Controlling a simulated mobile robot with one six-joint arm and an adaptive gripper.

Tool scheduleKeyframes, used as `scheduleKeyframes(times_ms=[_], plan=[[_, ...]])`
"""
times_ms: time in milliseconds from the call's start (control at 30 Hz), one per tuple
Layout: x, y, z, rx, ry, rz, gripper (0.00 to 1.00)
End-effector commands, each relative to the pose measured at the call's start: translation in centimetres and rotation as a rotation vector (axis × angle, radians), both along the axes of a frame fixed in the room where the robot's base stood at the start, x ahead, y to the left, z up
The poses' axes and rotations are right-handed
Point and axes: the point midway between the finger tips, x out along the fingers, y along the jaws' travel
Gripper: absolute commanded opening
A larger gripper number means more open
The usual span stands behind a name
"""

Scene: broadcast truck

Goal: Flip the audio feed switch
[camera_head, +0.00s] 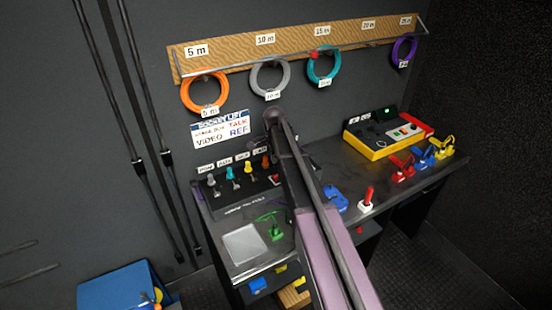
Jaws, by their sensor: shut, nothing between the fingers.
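A dark sloped switch panel (225,197) stands at the left end of the desk. Along its top edge is a row of small white labels, too small to read. Below them stand several coloured knobs or levers: grey (211,181), teal (230,172), yellow (247,168) and orange (265,162). A red button or switch (276,179) sits at the panel's right. I cannot tell which one is the audio feed switch. My arm rises across the middle and covers the area right of the panel. My gripper's fingers cannot be made out; the arm hides that end.
Coiled cables hang from a wooden rack (220,70) on the wall. A white sign (219,130) is above the panel. The desk holds a yellow-and-black box (378,147), a red-and-white joystick-like piece (367,199) and coloured clamps (425,155). A blue bin (115,287) is lower left.

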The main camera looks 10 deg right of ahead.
Motion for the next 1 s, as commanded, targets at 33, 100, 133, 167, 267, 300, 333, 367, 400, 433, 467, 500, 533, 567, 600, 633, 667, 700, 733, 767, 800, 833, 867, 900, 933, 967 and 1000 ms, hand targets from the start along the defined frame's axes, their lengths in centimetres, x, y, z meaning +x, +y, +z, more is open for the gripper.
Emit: scheduleKeyframes(times_ms=[33,100,133,167,267,300,333,367,400,433,467,500,533,567,600,633,667,700,733,767,800,833,867,900,933,967,1000], plan=[[0.0,0.0,-0.8,0.0,0.0,0.0,0.0],[0.0,0.0,-1.4,0.0,0.0,0.0,0.0],[0.0,0.0,-1.6,0.0,0.0,0.0,0.0],[0.0,0.0,-1.8,0.0,0.0,0.0,0.0],[0.0,0.0,-2.6,0.0,0.0,0.0,0.0],[0.0,0.0,-2.9,0.0,0.0,0.0,0.0],[0.0,0.0,-3.1,0.0,0.0,0.0,0.0],[0.0,0.0,-3.3,0.0,0.0,0.0,0.0],[0.0,0.0,-3.6,0.0,0.0,0.0,0.0],[0.0,0.0,-3.9,0.0,0.0,0.0,0.0],[0.0,0.0,-4.1,0.0,0.0,0.0,0.0],[0.0,0.0,-4.4,0.0,0.0,0.0,0.0],[0.0,0.0,-4.6,0.0,0.0,0.0,0.0],[0.0,0.0,-4.8,0.0,0.0,0.0,0.0],[0.0,0.0,-5.1,0.0,0.0,0.0,0.0],[0.0,0.0,-5.3,0.0,0.0,0.0,0.0],[0.0,0.1,-5.4,0.0,0.0,0.0,0.0],[0.0,0.1,-5.7,0.0,0.0,0.0,0.0],[0.0,0.1,-5.8,0.0,0.0,0.0,0.0],[0.0,0.1,-5.9,0.0,0.0,0.0,0.0],[0.0,0.1,-6.1,0.0,0.0,0.001,0.0],[0.0,0.1,-6.2,0.0,0.0,0.001,0.0],[0.0,0.1,-6.2,0.0,0.0,0.001,0.0],[0.0,0.1,-6.3,0.0,0.0,0.001,0.0],[0.0,0.1,-6.4,0.0,0.0,0.001,0.0],[0.0,0.1,-6.4,0.0,0.0,0.001,0.0],[0.0,0.1,-6.4,0.0,0.0,0.001,0.0]])
